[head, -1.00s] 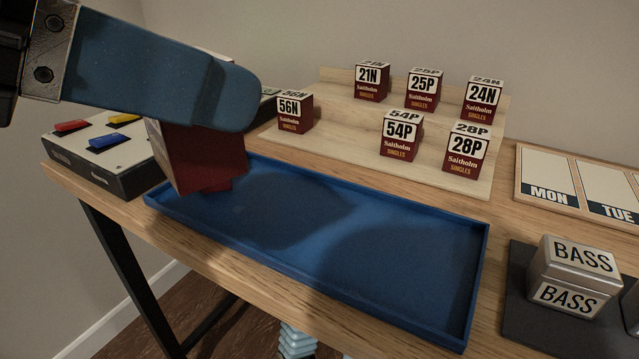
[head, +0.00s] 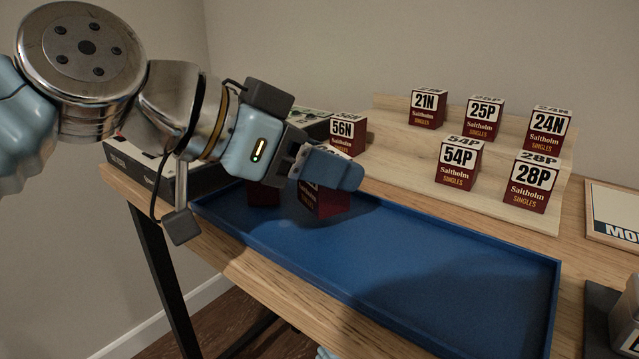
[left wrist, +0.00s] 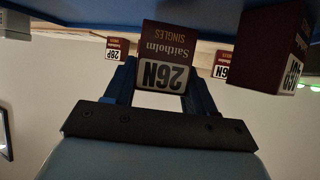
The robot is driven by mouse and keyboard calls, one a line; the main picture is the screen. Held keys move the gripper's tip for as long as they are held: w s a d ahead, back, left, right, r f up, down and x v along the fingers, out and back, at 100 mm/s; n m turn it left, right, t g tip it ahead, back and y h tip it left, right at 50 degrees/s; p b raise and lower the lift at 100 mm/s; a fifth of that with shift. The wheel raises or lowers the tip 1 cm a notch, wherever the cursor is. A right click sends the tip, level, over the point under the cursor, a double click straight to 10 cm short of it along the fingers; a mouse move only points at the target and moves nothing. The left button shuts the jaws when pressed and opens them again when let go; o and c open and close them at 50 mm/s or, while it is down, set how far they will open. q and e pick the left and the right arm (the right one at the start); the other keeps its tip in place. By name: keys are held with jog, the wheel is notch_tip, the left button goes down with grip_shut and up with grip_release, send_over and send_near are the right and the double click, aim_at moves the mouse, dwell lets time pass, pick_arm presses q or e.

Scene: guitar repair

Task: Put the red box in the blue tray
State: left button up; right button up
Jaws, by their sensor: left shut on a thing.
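My left gripper (head: 325,168) is shut on a dark red box (head: 330,203) over the left end of the blue tray (head: 420,283). In the left wrist view the held box (left wrist: 168,52) sits between the two fingers and its label reads 26N. The box is low over the tray floor; I cannot tell if it touches. A second dark red box (head: 263,194) is at the tray's left end, partly hidden by my gripper. It shows larger at the right of the left wrist view (left wrist: 266,45). My right gripper is not in view.
A stepped wooden rack (head: 400,172) behind the tray holds several labelled red boxes, such as 54P (head: 459,163) and 56N (head: 346,132). A dark device (head: 130,165) stands left of the tray. A calendar board (head: 612,212) lies at right. The tray's middle and right are empty.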

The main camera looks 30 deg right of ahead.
pick_arm(q)
jog(key=shift+s+f, duration=0.1)
jog(key=shift+f, duration=0.7)
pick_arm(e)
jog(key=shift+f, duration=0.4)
pick_arm(q)
jog(key=shift+a+f, duration=0.1)
jog(key=shift+f, duration=0.05)
jog(key=o, duration=0.9)
jog(key=shift+c, duration=0.2)
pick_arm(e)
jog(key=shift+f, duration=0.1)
pick_arm(q)
jog(key=shift+r, duration=0.2)
jog(key=shift+a+r, duration=0.15)
jog(key=shift+a, duration=0.1)
jog(key=p+v, duration=0.1)
jog(key=v, duration=1)
jog(key=shift+a, duration=0.2)
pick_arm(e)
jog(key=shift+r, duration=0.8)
